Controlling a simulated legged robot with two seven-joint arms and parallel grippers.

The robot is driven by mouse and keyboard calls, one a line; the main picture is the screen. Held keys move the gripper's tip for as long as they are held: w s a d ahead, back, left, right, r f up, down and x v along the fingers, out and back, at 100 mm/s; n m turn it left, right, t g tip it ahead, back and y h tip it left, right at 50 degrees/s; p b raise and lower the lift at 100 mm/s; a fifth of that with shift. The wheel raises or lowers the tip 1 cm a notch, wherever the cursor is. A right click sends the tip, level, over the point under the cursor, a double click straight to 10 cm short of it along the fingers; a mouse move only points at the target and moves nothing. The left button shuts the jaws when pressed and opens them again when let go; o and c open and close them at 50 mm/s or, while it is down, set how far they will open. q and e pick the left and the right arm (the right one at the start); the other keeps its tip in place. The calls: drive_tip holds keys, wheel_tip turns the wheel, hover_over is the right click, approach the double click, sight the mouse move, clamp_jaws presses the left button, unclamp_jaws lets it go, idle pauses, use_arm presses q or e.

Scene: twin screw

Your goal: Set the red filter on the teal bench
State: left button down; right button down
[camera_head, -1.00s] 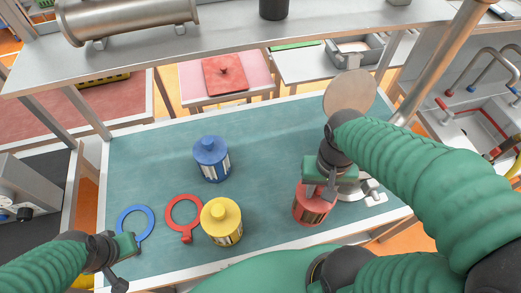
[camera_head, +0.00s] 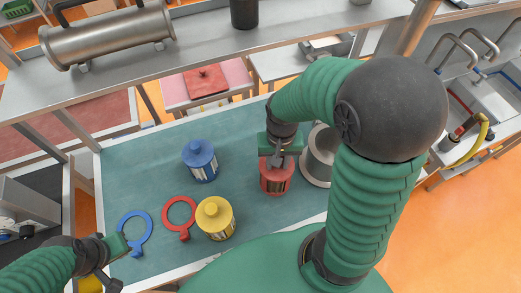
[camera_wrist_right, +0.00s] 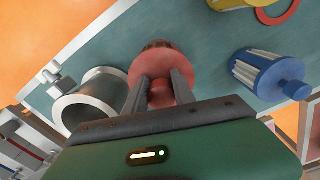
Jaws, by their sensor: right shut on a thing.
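The red filter (camera_head: 277,180) is upright over the right part of the teal bench (camera_head: 135,180). My right gripper (camera_head: 279,158) is above it, shut on its top knob. In the right wrist view the two fingers (camera_wrist_right: 160,92) pinch the knob of the red filter (camera_wrist_right: 160,62). I cannot tell whether its base touches the bench. The open grey housing (camera_head: 318,160) stands just right of the filter; my arm partly hides it. My left gripper (camera_head: 122,262) is at the bench's front left; its jaws are unclear.
A blue filter (camera_head: 201,162) and a yellow filter (camera_head: 214,220) stand left of the red filter. A red ring (camera_head: 168,208) and a blue ring (camera_head: 122,218) lie further left. A grey shelf (camera_head: 200,60) spans the back. Bare bench lies between the blue and red filters.

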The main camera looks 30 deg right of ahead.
drive_tip(key=w+a+f+p, duration=0.1)
drive_tip(key=w+f+p, duration=0.1)
drive_tip(key=w+f, duration=0.2)
drive_tip(key=w, duration=0.3)
drive_tip(key=shift+w+f+p, duration=0.15)
drive_tip(key=shift+w+p, duration=0.05)
drive_tip(key=shift+p, duration=0.1)
drive_tip(key=c, duration=1.4)
unclamp_jaws()
drive_tip(key=shift+c, duration=0.2)
drive_tip(key=o, duration=0.4)
drive_tip(key=shift+s+a, duration=0.1)
